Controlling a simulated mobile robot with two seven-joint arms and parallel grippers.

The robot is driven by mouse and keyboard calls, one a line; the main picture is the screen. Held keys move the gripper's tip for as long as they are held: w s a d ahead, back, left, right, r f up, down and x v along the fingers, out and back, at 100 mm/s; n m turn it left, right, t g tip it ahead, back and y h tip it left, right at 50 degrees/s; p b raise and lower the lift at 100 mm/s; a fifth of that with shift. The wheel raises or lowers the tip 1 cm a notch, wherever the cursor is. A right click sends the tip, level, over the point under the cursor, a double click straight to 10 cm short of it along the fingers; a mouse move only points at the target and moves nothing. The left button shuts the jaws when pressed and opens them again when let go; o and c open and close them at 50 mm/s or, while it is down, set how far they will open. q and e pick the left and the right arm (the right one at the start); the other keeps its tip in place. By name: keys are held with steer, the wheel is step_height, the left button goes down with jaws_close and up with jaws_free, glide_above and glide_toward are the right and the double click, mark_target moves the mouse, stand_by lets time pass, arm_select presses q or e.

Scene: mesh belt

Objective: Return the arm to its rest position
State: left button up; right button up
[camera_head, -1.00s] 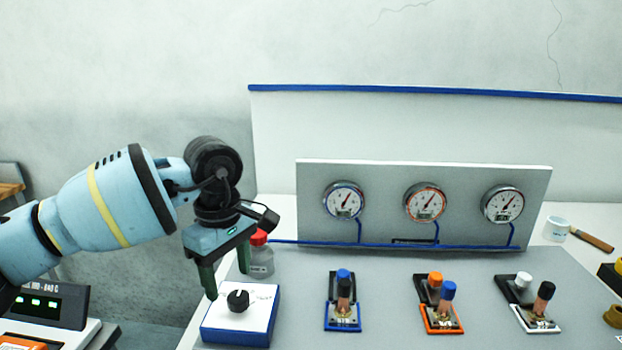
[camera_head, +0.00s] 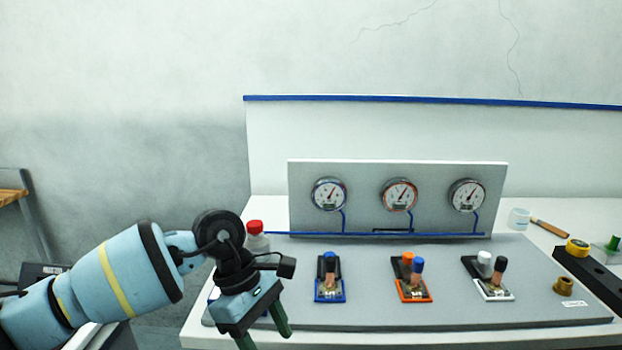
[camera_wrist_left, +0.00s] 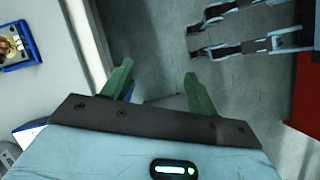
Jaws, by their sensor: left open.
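My left arm comes in from the left in the head view. Its gripper (camera_head: 262,334) points down at the front left edge of the bench, with its fingertips near or past the bottom of the picture. In the left wrist view the two green fingers (camera_wrist_left: 160,82) stand apart with nothing between them, over the floor beside the bench edge. The white box with the black knob is almost wholly hidden behind the gripper in the head view. My right gripper is not in view.
The grey bench board (camera_head: 450,312) carries a blue (camera_head: 329,278), an orange (camera_head: 411,279) and a white valve unit (camera_head: 488,277). Behind them stands a gauge panel (camera_head: 302,215). A red-capped bottle (camera_head: 256,238) stands close behind my gripper. A dark rail (camera_head: 598,283) lies at right.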

arm_select(q)
steer(key=s+d+n+g+h+p, duration=0.1)
steer(key=s+d+n+h, duration=1.1)
steer(key=h, duration=0.3)
steer(key=a+f+n+t+y+p, duration=0.1)
steer(key=a+f+n+t+y, duration=0.6)
steer(key=n, duration=1)
steer(key=a+f+n+t+y+p, duration=0.1)
steer(key=a+f+n+t+y, duration=0.3)
steer(key=a+f+n+t, duration=0.75)
steer(key=s+a+f+n+g+y, duration=0.3)
steer(key=s+f+n, duration=0.3)
steer(key=s+n, duration=0.2)
steer(key=s+a+f+n+g+y, duration=0.3)
steer(key=s+f+n, duration=0.4)
steer(key=s, duration=0.5)
steer(key=shift+a+f+n, duration=0.2)
steer(key=shift+a+n, duration=0.35)
steer(key=shift+n, duration=0.3)
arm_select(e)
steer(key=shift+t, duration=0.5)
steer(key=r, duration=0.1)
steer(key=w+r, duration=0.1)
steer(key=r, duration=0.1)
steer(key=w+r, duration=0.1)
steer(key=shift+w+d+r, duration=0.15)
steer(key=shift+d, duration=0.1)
